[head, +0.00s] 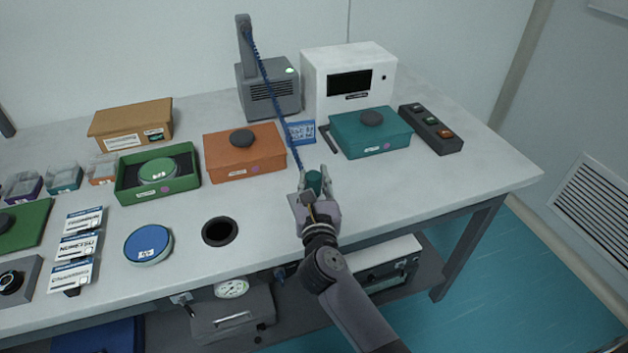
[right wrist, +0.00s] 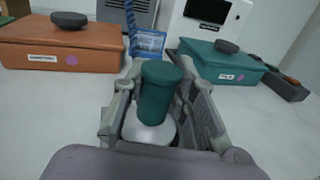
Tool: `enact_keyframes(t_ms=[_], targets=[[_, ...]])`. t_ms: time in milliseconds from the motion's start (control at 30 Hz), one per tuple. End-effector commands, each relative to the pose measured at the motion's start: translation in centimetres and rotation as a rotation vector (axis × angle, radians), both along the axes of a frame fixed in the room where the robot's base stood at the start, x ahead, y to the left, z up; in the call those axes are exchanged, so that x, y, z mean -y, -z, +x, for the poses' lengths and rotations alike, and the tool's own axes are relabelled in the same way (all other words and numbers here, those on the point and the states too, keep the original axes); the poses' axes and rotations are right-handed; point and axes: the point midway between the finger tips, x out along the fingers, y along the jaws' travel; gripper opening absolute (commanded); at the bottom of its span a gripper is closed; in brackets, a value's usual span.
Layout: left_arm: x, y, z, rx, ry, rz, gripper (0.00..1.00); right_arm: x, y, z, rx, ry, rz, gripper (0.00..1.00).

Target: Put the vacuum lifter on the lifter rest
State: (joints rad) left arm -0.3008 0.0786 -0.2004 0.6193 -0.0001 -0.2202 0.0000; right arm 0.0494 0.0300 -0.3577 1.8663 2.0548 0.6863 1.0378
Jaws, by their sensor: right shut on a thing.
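The vacuum lifter is a teal cylinder (head: 314,181) with a pale round base, which shows in the right wrist view (right wrist: 157,95). A coiled blue hose runs from the post of a grey unit (head: 269,90) down to it. My right gripper (head: 314,184) is shut on the lifter, one finger on each side, over the front part of the table. A round black ring with a dark hollow (head: 220,231) is on the table left of the gripper; it may be the lifter rest, and it looks empty. My left gripper is out of view.
An orange box (head: 240,163) and a teal box (head: 365,142), each with a dark knob, stand behind the gripper. A blue round case (head: 148,245) and an open green box (head: 128,183) lie left. The table (head: 440,185) is clear to the right.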

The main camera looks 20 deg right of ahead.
Motion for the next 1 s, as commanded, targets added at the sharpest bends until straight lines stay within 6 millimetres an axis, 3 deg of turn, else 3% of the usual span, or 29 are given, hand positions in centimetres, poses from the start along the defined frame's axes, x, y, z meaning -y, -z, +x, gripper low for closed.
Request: enact_keyframes(t_ms=[167,200,467,833,1000], targets=[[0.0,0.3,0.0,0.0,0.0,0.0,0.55,0.0,0.4,0.0,0.001,0.001,0.001,0.0],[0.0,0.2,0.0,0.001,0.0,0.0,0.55,0.0,0.3,0.0,0.0,0.001,0.0,0.29],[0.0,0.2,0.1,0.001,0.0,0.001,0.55,0.0,0.3,0.0,0.0,0.001,0.0,0.46],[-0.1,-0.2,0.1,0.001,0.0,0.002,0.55,0.0,-0.3,0.0,0.001,0.0,0.0,0.46],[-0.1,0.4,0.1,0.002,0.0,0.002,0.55,-0.7,0.2,-2.5,-0.002,0.0,0.003,0.46]])
